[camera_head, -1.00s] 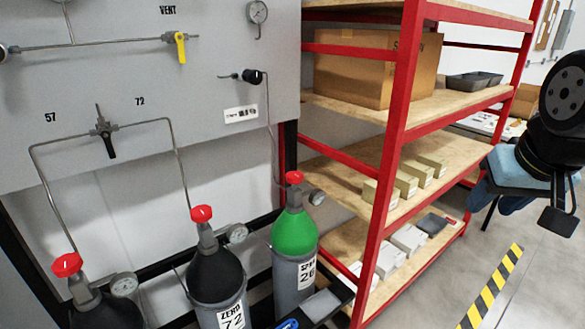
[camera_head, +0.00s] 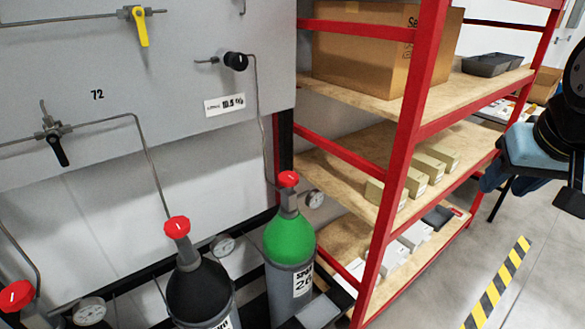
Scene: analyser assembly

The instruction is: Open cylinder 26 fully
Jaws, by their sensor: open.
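Cylinder 26 (camera_head: 290,239) is the grey cylinder with a green shoulder, standing upright beside the red shelf. Its label is partly hidden at the bottom. Its red valve knob (camera_head: 288,179) sits on top, with a small gauge (camera_head: 314,198) to its right. How far the valve is open cannot be told. My gripper (camera_head: 570,203) is only partly in view at the right edge, open, well right of cylinder 26 and apart from it.
A black-shouldered cylinder (camera_head: 197,284) with a red knob stands to the left; another red knob (camera_head: 17,296) shows at the lower left. The red shelf rack (camera_head: 402,165) holds boxes just right of cylinder 26. Open floor (camera_head: 445,275) lies right of the rack.

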